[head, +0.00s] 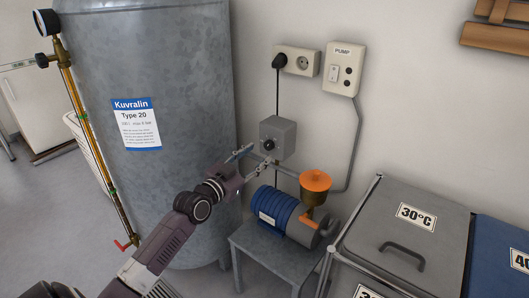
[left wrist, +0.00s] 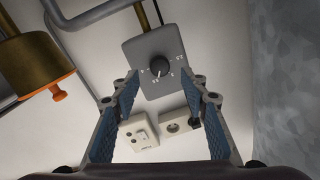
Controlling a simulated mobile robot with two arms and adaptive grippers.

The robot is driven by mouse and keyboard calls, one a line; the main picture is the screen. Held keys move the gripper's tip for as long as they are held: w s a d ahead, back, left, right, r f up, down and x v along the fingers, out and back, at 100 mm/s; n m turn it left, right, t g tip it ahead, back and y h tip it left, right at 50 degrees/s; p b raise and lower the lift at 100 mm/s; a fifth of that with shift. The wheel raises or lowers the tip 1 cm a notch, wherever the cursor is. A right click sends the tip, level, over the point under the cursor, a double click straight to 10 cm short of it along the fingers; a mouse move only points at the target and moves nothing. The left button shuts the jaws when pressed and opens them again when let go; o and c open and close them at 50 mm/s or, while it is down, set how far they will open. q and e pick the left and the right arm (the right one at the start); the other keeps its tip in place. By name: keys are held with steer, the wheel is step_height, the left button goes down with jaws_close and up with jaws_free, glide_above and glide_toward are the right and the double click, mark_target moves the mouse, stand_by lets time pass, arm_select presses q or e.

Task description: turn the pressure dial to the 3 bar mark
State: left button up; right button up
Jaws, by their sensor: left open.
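The pressure dial is a black round knob (head: 269,144) on a grey wall box (head: 284,132). In the left wrist view, which is upside down, the knob (left wrist: 159,67) shows a light pointer line towards the picture's bottom. Small white marks ring it on the box (left wrist: 160,44), too small to read, so I cannot tell which is 3 bar. My left gripper (head: 251,160) is open, just in front of the box. In the left wrist view its blue-padded fingers (left wrist: 163,88) stand either side of the knob, apart from it. My right gripper is not in view.
A blue pump (head: 282,212) with an orange-topped brass part (head: 315,182) sits below on a grey stand (head: 262,245). A large grey tank (head: 185,75) stands left. A socket (head: 298,61) and PUMP switch box (head: 343,70) are above. Lidded bins (head: 430,215) stand right.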

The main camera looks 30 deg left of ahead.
mark_target(267, 147)
arm_select(q)
steer(key=shift+w+b, duration=0.3)
steer(key=shift+w, duration=1.9)
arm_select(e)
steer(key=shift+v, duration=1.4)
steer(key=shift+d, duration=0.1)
arm_select(q)
jaws_close()
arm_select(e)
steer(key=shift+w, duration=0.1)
